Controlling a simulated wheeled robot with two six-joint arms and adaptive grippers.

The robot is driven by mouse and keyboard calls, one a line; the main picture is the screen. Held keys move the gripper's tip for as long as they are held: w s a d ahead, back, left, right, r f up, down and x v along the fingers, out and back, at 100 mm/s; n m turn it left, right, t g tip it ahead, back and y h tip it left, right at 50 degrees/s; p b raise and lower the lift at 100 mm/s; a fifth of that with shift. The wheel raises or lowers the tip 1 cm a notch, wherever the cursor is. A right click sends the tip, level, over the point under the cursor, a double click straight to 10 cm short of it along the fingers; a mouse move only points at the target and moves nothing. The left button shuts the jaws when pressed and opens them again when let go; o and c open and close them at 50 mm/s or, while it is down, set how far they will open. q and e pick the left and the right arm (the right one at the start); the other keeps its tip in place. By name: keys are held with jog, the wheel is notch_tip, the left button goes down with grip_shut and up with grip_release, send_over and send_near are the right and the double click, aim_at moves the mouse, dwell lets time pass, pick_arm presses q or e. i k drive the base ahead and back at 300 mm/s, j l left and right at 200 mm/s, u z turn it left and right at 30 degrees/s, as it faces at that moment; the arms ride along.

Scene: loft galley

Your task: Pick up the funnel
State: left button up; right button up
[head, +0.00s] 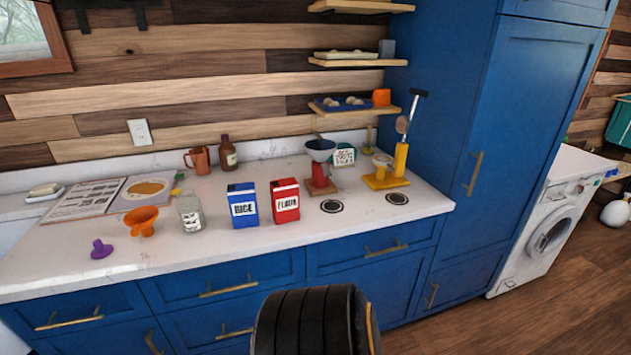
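An orange funnel-shaped piece (141,221) with a wide mouth stands on the white counter, left of a clear jar. A small purple piece (101,250), shaped like an upturned funnel with a narrow stem, sits nearer the counter's front left edge. I cannot tell for sure which of the two is the funnel. Both stand apart from other things. Neither of my grippers shows in the head view.
The clear jar (190,213), a blue rice box (243,205) and a red flour box (286,201) stand to the right. An open book (88,199) lies behind. A red grinder (320,177) stands farther right. The front left counter (170,256) is clear.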

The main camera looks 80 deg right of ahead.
aim_at(141, 219)
jog(key=k+l+z, duration=0.1)
jog(key=z, duration=2.1)
